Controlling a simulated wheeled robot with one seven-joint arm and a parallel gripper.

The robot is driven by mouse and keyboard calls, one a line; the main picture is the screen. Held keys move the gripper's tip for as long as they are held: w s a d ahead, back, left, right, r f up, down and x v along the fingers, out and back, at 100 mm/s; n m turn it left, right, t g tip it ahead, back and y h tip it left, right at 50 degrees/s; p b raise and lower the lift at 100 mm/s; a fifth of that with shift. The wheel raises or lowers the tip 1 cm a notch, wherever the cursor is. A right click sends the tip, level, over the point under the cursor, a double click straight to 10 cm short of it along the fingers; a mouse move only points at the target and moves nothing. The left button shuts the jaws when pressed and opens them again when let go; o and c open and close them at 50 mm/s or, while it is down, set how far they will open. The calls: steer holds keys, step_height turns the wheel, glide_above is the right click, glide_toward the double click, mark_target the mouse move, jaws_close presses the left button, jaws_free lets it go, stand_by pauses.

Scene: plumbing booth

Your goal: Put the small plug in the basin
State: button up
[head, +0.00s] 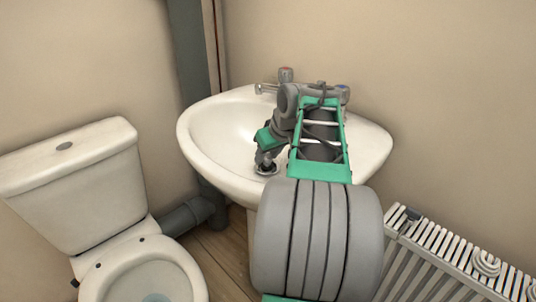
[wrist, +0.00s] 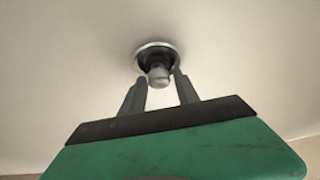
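The small plug (wrist: 158,76) shows in the wrist view as a short grey knob above a dark round part, inside the pale ring of the drain (wrist: 138,50). I cannot tell how deep it sits. My gripper (wrist: 159,76) has one finger on each side of the knob, with narrow gaps, so it looks slightly open around the plug. In the head view my gripper (head: 266,158) points down into the white basin (head: 215,137), over the drain (head: 264,171). The plug is too small to make out clearly there.
Taps (head: 286,76) stand at the basin's back edge, partly behind my arm. A toilet (head: 75,185) is at the left, a radiator (head: 440,255) at the lower right. A grey pipe (head: 188,45) runs up the wall. The basin's left side is clear.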

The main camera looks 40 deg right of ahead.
steer(key=shift+o, duration=1.3)
steer(key=shift+r, duration=0.1)
steer(key=p+v, duration=0.3)
steer(key=v, duration=0.4)
steer(key=shift+s+r, duration=0.15)
steer(key=shift+r, duration=0.15)
